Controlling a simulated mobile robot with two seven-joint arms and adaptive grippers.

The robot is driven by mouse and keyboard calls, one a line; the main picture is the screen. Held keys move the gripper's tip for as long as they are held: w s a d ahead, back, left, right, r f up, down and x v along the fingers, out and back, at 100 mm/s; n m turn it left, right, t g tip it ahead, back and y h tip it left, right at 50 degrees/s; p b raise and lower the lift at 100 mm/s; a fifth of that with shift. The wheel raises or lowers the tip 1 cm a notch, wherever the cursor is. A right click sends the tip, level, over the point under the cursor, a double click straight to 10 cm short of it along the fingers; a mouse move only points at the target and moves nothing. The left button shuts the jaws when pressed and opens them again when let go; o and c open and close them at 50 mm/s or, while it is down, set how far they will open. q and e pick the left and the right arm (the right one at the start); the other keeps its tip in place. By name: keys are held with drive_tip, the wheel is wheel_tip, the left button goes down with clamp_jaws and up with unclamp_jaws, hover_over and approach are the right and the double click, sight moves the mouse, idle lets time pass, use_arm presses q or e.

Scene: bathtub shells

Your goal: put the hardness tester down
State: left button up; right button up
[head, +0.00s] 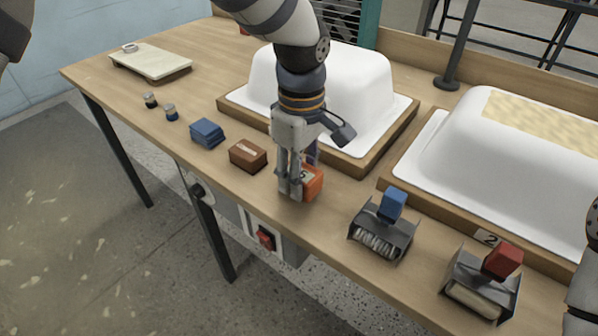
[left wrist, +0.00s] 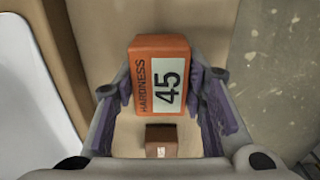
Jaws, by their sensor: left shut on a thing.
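The hardness tester (head: 313,184) is a small orange box at the front part of the bench, right of a brown block. My left gripper (head: 291,190) points down and is shut on it, hiding its left part in the head view. My right gripper is not in view.
The brown block (head: 248,155) and blue pads (head: 207,132) lie to the left. Two brush trays, one with a blue handle (head: 392,206) and one with a red handle (head: 502,261), stand to the right. White shells (head: 375,90) on wooden frames stand behind. The bench's front edge is close.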

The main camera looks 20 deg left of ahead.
use_arm(q)
drive_tip(key=shift+f, duration=0.15)
drive_tip(key=o, duration=1.1)
drive_tip(key=shift+s, duration=0.1)
wheel_tip(320, 180, up, 12)
drive_tip(key=shift+r+p, duration=0.25)
drive_tip(key=shift+p, duration=0.15)
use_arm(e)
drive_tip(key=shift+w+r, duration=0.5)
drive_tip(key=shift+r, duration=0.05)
